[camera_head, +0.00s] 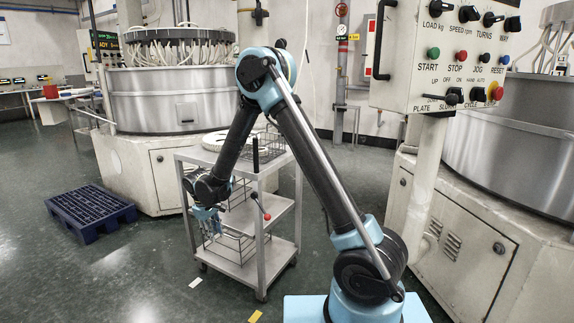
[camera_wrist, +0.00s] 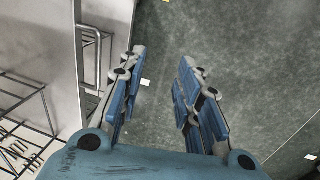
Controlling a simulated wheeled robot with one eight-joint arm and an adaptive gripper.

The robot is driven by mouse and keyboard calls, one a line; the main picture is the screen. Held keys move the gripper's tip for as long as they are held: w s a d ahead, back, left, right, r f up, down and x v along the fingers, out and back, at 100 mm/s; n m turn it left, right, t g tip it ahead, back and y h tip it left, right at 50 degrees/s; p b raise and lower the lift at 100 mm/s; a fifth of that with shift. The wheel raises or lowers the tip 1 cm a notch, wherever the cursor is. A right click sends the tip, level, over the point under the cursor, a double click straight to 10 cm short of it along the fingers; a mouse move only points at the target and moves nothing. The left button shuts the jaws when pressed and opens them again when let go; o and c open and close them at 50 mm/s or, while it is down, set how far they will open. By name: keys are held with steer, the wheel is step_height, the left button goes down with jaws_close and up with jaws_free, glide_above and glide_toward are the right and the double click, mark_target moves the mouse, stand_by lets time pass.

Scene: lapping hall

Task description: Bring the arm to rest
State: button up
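My arm (camera_head: 315,160) rises from its base at the lower right, bends at a high elbow and reaches down to the left. My gripper (camera_head: 207,222) hangs at the left side of the grey trolley (camera_head: 268,248), at about the height of its shelves. In the wrist view my gripper (camera_wrist: 162,62) is open, with two blue-padded fingers apart and only green floor between them. It holds nothing. The trolley's grey side also shows in the wrist view (camera_wrist: 108,30), close to the left finger. I cannot tell whether they touch.
Wire baskets (camera_head: 232,245) sit on the trolley, and a red-knobbed lever (camera_head: 267,216) stands near my gripper. A blue pallet (camera_head: 92,213) lies on the floor at left. A large machine (camera_head: 150,100) stands behind; a control panel (camera_head: 450,50) is at right.

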steer(key=s+d+r+m, duration=0.1)
steer(key=d+r+m, duration=0.1)
steer(key=d+r, duration=0.65)
steer(key=s+d+r+m, duration=0.15)
steer(key=d+r, duration=0.35)
steer(key=d, duration=0.6)
steer(key=d+r+m, duration=0.2)
steer(key=d+r, duration=0.4)
steer(key=d, duration=0.4)
steer(key=s+d+r+m, duration=0.2)
steer(key=s+d+m, duration=0.1)
steer(key=s+d, duration=0.8)
steer(key=s+d+f+m+y, duration=0.1)
steer(key=s+d+f+m, duration=0.2)
steer(key=s+d+f, duration=0.2)
steer(key=shift+s+d+f, duration=0.2)
steer(key=shift+s+d, duration=1.6)
steer(key=shift+s, duration=1.25)
